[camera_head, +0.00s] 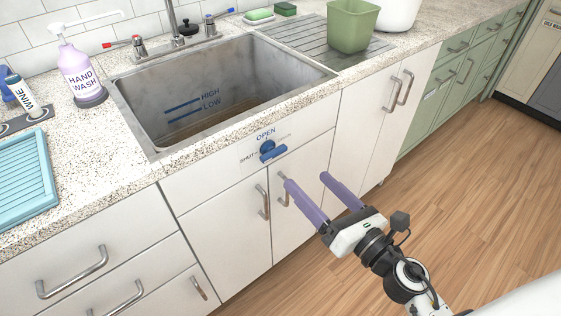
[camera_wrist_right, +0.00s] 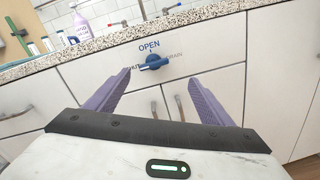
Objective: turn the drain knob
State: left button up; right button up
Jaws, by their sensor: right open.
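The blue drain knob (camera_head: 268,151) sits on the white cabinet front below the sink, under the word OPEN. Smaller words stand to its left and right. It also shows in the right wrist view (camera_wrist_right: 153,62), ahead of the fingers, with its handle lying roughly sideways. My right gripper (camera_head: 307,190) has two purple fingers spread wide apart and empty. It is in front of the cabinet doors, below and to the right of the knob, apart from it. In the right wrist view the knob shows between and beyond the fingertips. My left gripper is not in view.
The grey sink (camera_head: 220,90) with HIGH and LOW marks is above the knob. Metal door handles (camera_head: 263,202) stick out below it. A hand wash bottle (camera_head: 80,70), a blue tray (camera_head: 27,178) and a green bin (camera_head: 351,25) stand on the counter. The wooden floor at right is clear.

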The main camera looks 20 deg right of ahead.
aim_at(276, 154)
jog(key=w+a+n, duration=0.1)
jog(key=w, duration=0.2)
jog(key=w+a+n+p, duration=0.1)
jog(key=w+a+n, duration=0.1)
jog(key=w, duration=0.1)
jog(key=w+a+n+y+p, duration=0.1)
jog(key=w+n, duration=0.1)
jog(key=w, duration=0.2)
jog(key=shift+w+a+r, duration=0.1)
jog(key=shift+a+r, duration=0.1)
jog(key=shift+c, duration=0.4)
jog(key=c, duration=1)
jog(key=shift+o, duration=0.2)
